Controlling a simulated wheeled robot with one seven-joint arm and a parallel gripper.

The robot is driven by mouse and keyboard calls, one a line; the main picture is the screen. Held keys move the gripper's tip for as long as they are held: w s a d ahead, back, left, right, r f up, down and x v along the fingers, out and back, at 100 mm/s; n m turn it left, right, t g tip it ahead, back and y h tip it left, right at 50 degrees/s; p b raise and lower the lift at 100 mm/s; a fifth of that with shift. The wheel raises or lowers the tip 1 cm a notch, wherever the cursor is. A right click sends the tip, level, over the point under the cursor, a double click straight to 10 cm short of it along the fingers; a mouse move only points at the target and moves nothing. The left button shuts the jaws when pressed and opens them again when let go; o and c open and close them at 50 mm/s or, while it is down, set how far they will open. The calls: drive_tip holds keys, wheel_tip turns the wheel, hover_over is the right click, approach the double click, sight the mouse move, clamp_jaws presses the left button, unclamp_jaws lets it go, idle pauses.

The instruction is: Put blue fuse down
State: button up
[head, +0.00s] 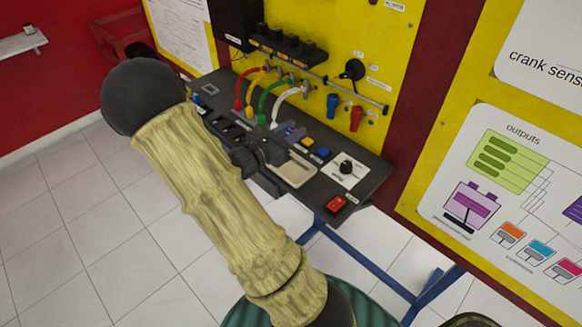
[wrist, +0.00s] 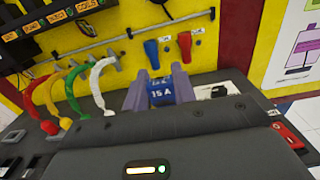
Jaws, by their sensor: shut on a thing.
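My gripper (head: 290,132) has purple fingers and is over the dark bench panel, beside the white cable. In the wrist view my gripper (wrist: 161,88) is shut on the blue fuse (wrist: 162,93), which is marked 15 A and sits between the two finger tips. Its lower part is hidden by the gripper body, so I cannot tell whether it touches the panel. In the head view I cannot make out the held fuse. A small blue block (head: 308,142) and a yellow block (head: 323,153) are on the panel just right of my gripper.
Red, yellow, green and white cables (head: 290,95) arch up left of my gripper. A beige tray (head: 298,172) lies at the panel's front. A black knob (head: 346,167) and a red switch (head: 336,204) are to the right. Blue and red handles (head: 355,118) hang behind.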

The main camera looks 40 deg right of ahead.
hover_over(291, 169)
drive_tip(key=shift+f, duration=2.9)
drive_tip(key=shift+f, duration=2.1)
drive_tip(key=shift+f, duration=0.25)
drive_tip(key=o, duration=0.9)
drive_tip(key=shift+r, duration=0.1)
drive_tip(key=shift+o, duration=0.2)
